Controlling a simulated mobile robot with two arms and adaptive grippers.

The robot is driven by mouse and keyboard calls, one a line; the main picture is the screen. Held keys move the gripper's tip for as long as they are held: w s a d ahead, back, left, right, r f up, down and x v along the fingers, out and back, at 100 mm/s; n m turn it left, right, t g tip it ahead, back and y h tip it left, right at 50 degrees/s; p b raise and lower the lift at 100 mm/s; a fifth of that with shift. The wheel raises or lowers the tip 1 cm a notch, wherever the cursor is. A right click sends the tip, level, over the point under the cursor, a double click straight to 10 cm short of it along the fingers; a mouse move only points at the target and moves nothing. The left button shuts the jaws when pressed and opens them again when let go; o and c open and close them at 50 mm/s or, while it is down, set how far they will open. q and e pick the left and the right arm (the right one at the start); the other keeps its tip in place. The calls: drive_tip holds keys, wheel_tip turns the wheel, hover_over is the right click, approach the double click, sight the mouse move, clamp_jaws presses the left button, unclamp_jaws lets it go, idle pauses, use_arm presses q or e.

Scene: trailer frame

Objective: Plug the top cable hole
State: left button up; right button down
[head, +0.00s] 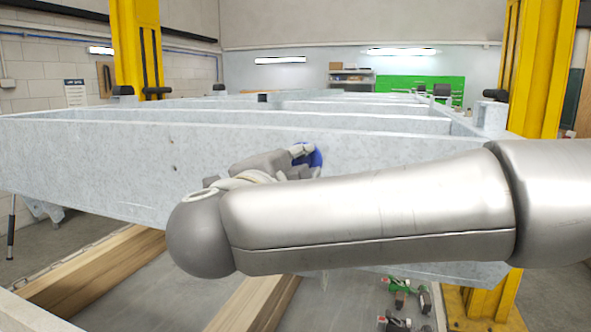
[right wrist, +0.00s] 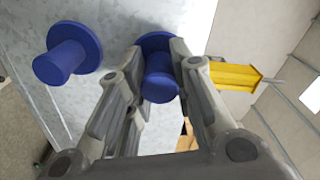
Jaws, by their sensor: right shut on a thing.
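My right gripper (head: 297,160) is at the front face of the galvanised trailer frame (head: 110,160). In the right wrist view, its fingers (right wrist: 158,62) are shut on a blue plug (right wrist: 159,84), which has a wide round flange. That flange is at or close to the grey metal; I cannot tell whether the plug is in a hole. Blue also shows beside the gripper in the head view (head: 314,157). A second blue plug (right wrist: 62,62) sits flange-first against the metal, left of the fingers. My left gripper is out of view.
Yellow posts (head: 138,45) stand at both sides of the frame. Wooden beams (head: 95,268) lie below it. Small green and red items (head: 408,292) are on the floor at lower right. My right arm hides part of the front beam.

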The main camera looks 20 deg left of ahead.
drive_tip(key=shift+w+d+r, duration=0.1)
drive_tip(key=shift+w+r, duration=0.05)
drive_tip(key=shift+w, duration=0.35)
drive_tip(key=c, duration=1.2)
unclamp_jaws()
drive_tip(key=shift+w, duration=0.35)
drive_tip(key=shift+s, duration=0.1)
drive_tip(key=shift+s, duration=0.1)
drive_tip(key=s, duration=1.1)
drive_tip(key=shift+s+a, duration=0.25)
drive_tip(key=shift+s, duration=0.15)
